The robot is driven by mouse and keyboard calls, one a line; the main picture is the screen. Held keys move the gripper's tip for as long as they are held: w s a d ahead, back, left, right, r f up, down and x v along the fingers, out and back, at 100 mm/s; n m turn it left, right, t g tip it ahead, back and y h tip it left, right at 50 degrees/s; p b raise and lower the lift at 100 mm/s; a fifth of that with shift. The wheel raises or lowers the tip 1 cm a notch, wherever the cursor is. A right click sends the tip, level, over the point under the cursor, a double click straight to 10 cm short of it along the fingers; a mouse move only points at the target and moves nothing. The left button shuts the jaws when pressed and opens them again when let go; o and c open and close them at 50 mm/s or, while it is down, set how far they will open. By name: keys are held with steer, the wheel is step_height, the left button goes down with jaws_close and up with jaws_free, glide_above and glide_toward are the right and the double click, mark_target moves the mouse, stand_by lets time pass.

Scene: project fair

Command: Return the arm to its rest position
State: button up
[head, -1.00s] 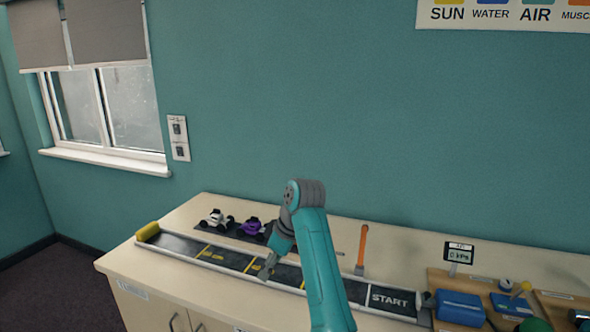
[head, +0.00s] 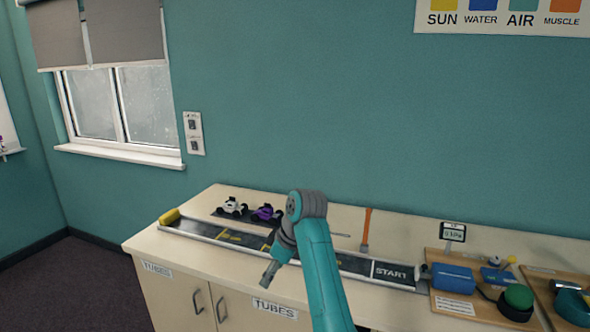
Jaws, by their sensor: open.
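My teal arm rises from the bottom of the head view, bends at a grey joint and points down to the left. My gripper (head: 269,273) is at its end, in front of the counter's front edge and above the cupboard doors. It is small in the picture and nothing shows between its fingers. The black track (head: 352,264) with the START mark lies behind the gripper, and my arm hides part of its middle.
A white toy car (head: 232,206) and a purple toy car (head: 265,213) stand behind the track. An orange upright (head: 366,230) stands at the track. A blue device (head: 453,278), a small display (head: 453,231) and a green button (head: 518,296) are at right. The counter (head: 205,196) has bare room at back left.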

steer(key=s+d+f+m+t, duration=0.1)
steer(key=s+d+f, duration=0.15)
steer(key=f, duration=0.55)
steer(key=s+d+f+m+t, duration=0.1)
steer(key=s+d+f+m, duration=0.15)
steer(key=f, duration=0.55)
steer(key=s+d+f+m+t, duration=0.1)
steer(key=s+d+f, duration=0.15)
steer(key=f, duration=0.55)
steer(key=s+d+f+m+t, duration=0.1)
steer(key=s+d+f, duration=0.25)
steer(key=s, duration=0.25)
steer(key=s+d+f+m+t+h, duration=0.1)
steer(key=s+d+f, duration=0.1)
steer(key=s+f, duration=0.25)
steer(key=s+d+f+m+t, duration=0.2)
steer(key=s+f, duration=0.1)
steer(key=s, duration=0.3)
steer(key=s+d+r+m+t+h, duration=0.1)
steer(key=s+d+r+t, duration=0.15)
steer(key=s, duration=0.85)
steer(key=s+d+r+m+t+h, duration=0.15)
steer(key=s+d, duration=0.25)
steer(key=s, duration=0.6)
steer(key=s+d+r+m+t, duration=0.2)
steer(key=s+r, duration=1.3)
steer(key=r, duration=0.2)
steer(key=shift+s+d+r+m+h, duration=0.25)
steer(key=shift+d+r+m+h, duration=0.05)
steer(key=shift+r+h, duration=0.1)
